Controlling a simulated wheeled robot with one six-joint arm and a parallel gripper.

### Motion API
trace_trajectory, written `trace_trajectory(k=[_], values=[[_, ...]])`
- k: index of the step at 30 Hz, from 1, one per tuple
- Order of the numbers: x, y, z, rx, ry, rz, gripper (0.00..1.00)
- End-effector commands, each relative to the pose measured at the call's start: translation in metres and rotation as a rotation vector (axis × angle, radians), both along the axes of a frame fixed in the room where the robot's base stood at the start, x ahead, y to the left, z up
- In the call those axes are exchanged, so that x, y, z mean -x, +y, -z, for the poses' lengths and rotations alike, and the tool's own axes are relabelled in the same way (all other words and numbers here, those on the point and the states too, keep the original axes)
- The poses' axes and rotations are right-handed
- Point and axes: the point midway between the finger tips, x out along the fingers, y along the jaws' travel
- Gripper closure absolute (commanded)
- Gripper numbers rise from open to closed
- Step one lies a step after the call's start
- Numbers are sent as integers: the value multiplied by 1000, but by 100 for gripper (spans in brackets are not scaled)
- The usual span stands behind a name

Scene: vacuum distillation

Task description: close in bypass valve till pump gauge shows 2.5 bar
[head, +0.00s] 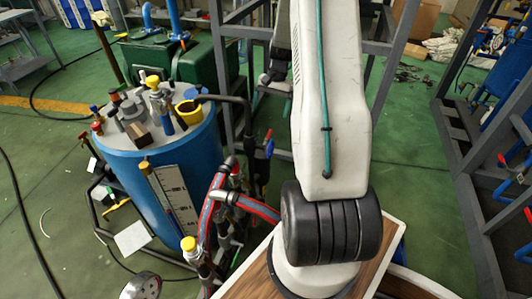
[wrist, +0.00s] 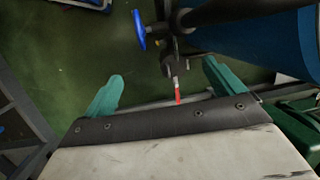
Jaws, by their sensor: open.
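My gripper (wrist: 162,88) shows in the wrist view as two green fingers spread wide, open and with nothing held. A small valve with a red lever (wrist: 177,95) appears between the fingers, and I see no contact. A blue lever (wrist: 139,30) is on the same pipework, farther up the picture. In the head view a red lever (head: 268,134) and a blue lever (head: 269,149) stand right of the tank. I cannot tell which is the bypass valve. A round gauge (head: 142,287) is cut off at the bottom edge; its reading is not legible. My gripper is hidden in the head view.
A blue tank (head: 140,200) with fittings on its lid stands at left. Red and grey hoses (head: 212,205) curve beside it. Grey metal frames (head: 235,60) stand behind, and another rack (head: 480,170) is at right. Green floor is open at far left.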

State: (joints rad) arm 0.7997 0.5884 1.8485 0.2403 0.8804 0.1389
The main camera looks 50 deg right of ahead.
Motion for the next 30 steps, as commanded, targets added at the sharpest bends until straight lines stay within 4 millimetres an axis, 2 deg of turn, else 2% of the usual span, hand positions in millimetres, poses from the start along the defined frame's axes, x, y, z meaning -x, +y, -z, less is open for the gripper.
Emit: trace_trajectory(k=[1,5,10,15,17,21,24,30], values=[[-4,3,-32,41,-54,-14,6],[-10,35,-90,99,-135,-92,6],[-4,119,-152,129,-156,-278,6],[25,202,-201,158,-166,-471,6],[40,229,-214,170,-171,-536,6],[83,283,-237,199,-181,-689,6],[115,313,-247,221,-190,-789,6],[162,344,-251,250,-199,-917,6]])
